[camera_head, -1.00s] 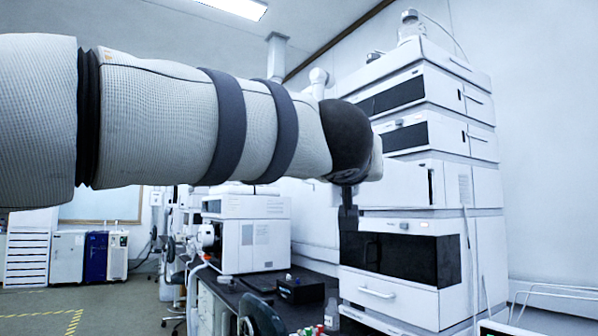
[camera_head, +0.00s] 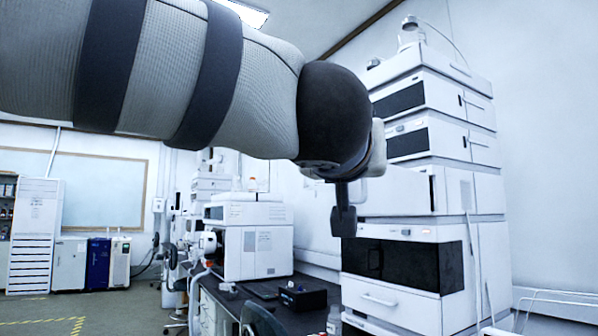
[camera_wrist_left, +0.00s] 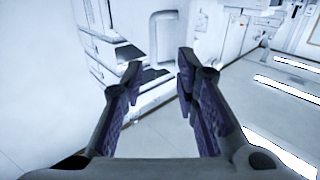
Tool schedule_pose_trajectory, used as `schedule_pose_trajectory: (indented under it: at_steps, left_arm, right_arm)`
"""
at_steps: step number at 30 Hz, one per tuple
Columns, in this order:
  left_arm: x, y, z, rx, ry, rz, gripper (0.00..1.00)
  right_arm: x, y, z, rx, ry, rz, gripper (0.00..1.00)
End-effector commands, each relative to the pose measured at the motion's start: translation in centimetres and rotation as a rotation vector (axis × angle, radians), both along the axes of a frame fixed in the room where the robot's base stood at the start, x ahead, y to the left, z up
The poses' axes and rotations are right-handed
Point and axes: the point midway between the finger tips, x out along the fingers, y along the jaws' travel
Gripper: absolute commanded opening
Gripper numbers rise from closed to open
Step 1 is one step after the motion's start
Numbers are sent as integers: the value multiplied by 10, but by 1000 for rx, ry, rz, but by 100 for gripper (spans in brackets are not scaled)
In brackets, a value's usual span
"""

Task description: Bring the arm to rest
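My left arm comes in from the left, large and close, across the upper part of the head view. My left gripper (camera_head: 343,215) hangs at its end, in front of the chromatography stack (camera_head: 490,235). In the left wrist view the two fingers of the left gripper (camera_wrist_left: 160,85) stand apart with nothing between them. White instrument housings (camera_wrist_left: 158,35) show beyond the fingers. My right gripper is in neither view.
A dark bench (camera_head: 232,297) carries a white instrument (camera_head: 250,250) and a small black box (camera_head: 302,297). The stack with dark windows stands at the right. White cabinets (camera_head: 68,263) line the far left wall. Open floor (camera_head: 120,312) lies at the lower left.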

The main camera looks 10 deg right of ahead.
Motion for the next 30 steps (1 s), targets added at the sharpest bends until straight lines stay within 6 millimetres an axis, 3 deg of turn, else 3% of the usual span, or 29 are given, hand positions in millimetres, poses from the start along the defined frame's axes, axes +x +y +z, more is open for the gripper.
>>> schedule_pose_trajectory:
  at_steps: [14,17,20,24,27,30]
  left_arm:
    - [-2,2,-6,1,9,1,28]
    - [10,8,-26,12,37,16,28]
    - [43,28,-90,44,120,62,28]
    - [82,71,-220,105,284,132,28]
    - [87,106,-313,150,406,169,28]
    - [73,142,-406,192,540,199,28]
  right_arm:
    - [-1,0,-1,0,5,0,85]
    - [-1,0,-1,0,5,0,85]
    - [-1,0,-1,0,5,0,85]
    - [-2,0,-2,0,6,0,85]
    - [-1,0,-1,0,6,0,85]
    - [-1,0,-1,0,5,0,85]
